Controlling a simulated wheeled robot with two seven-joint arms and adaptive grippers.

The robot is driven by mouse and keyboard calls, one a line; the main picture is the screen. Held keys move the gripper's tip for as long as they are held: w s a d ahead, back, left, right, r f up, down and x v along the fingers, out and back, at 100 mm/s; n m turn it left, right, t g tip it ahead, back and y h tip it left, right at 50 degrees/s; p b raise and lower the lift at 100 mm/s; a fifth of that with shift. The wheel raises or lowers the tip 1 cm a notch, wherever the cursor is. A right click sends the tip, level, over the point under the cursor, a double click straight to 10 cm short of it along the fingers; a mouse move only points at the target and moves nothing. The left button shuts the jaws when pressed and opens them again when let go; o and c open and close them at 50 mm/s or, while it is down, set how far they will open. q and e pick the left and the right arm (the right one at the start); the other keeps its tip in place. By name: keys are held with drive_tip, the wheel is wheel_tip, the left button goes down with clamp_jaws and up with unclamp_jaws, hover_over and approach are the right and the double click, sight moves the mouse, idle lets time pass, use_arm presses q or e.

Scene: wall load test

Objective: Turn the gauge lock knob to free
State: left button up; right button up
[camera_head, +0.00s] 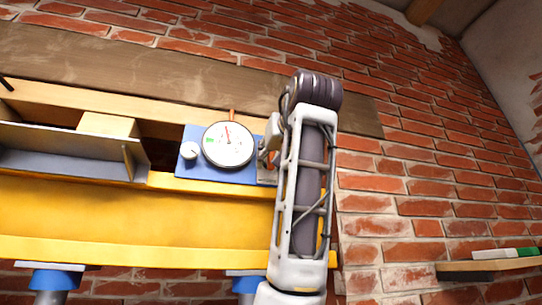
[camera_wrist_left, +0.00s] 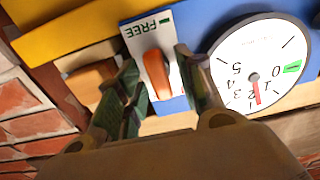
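The gauge lock knob (camera_wrist_left: 157,74) is an orange bar on a white plate (camera_wrist_left: 140,42) marked FREE with a green mark, upside down in the left wrist view. The bar runs roughly up and down in that picture. My left gripper (camera_wrist_left: 156,60) is open, with one finger on each side of the knob and gaps showing between. In the head view my left arm mostly hides the knob, and the gripper (camera_head: 267,150) is at the gauge's right. My right gripper is out of view.
The gauge sits on a blue panel (camera_head: 188,171) with a smaller white dial (camera_head: 190,150) at its left. A yellow beam (camera_head: 130,212) runs below, on blue-topped supports (camera_head: 57,280). A shelf (camera_head: 490,268) with a green and white item (camera_head: 505,253) is at the lower right.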

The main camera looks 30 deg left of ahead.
use_arm(q)
drive_tip(key=shift+w+a, duration=0.3)
clamp_jaws()
idle(0.3)
